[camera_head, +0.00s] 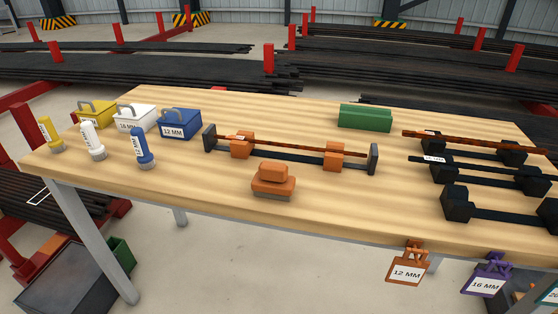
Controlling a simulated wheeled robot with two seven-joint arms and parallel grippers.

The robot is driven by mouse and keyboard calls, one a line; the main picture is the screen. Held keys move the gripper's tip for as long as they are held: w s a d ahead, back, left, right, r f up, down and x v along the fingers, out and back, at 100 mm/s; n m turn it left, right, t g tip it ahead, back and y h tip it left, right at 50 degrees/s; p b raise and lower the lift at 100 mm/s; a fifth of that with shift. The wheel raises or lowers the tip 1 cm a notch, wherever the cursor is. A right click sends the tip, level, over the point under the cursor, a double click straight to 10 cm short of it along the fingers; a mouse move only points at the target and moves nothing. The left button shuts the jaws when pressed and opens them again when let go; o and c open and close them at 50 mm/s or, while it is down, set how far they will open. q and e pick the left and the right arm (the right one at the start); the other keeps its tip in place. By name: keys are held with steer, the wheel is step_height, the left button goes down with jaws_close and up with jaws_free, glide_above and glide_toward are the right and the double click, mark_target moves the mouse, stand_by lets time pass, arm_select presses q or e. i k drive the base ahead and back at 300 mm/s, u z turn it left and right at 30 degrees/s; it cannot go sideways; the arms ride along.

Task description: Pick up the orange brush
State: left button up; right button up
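The orange brush (273,179) stands near the front edge of the wooden table, around the middle of the picture. It has an orange knob-like top on a wider orange block, with a thin grey-brown layer underneath. It rests flat on the table, apart from other objects. Neither of my grippers shows in the head view.
Behind the brush is a rack with orange blocks (240,145) holding a rusty bar (290,147). Black holders (455,203) stand right. A green block (365,118) is behind. Coloured boxes (180,123) and bottles (142,147) stand left. Wood around the brush is clear.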

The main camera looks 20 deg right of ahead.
mark_target(271, 180)
steer(key=u, duration=2.4)
steer(key=k, duration=1.3)
steer(key=z, duration=1.2)
